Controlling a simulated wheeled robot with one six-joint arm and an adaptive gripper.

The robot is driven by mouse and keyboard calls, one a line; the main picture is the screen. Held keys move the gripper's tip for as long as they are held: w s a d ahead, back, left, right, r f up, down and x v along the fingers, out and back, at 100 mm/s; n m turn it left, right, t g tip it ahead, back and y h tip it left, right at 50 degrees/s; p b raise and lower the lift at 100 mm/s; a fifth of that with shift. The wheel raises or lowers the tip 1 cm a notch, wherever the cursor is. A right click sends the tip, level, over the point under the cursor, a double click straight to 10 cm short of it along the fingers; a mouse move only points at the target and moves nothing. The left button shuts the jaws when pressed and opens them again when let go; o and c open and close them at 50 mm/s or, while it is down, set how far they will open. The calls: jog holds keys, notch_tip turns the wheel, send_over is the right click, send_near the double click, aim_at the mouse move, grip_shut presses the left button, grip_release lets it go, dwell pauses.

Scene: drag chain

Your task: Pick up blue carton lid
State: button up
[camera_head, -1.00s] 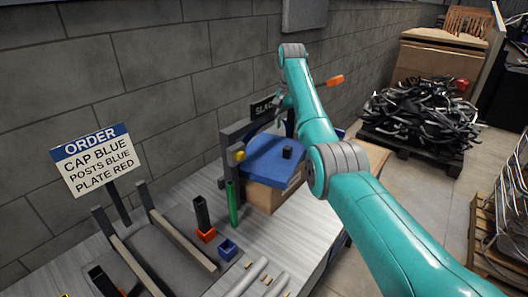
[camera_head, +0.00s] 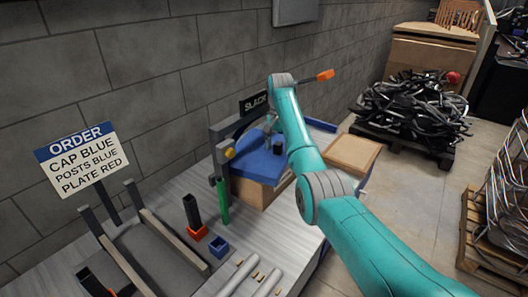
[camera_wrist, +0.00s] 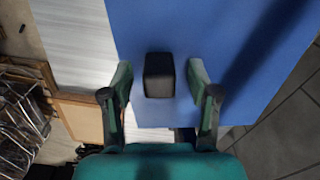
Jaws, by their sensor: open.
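The blue carton lid (camera_head: 256,163) lies on top of a cardboard carton (camera_head: 256,193) on the bench. A small dark block-shaped knob (camera_head: 277,147) stands up from the lid. In the wrist view the lid (camera_wrist: 215,35) fills much of the picture, with the dark knob (camera_wrist: 159,75) near the middle. My gripper (camera_wrist: 160,82) is open, with one finger on each side of the knob and a visible gap on both sides. In the head view my gripper is mostly hidden behind my arm.
A dark post with a SLACK sign (camera_head: 254,103) stands behind the carton. A green upright (camera_head: 222,202) is close to its left. A blue square cap (camera_head: 218,246) and an orange-based post (camera_head: 195,222) stand at front left. An ORDER sign (camera_head: 82,160) is further left.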

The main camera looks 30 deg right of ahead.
grip_shut()
jog(key=shift+r, duration=0.1)
dwell(0.4)
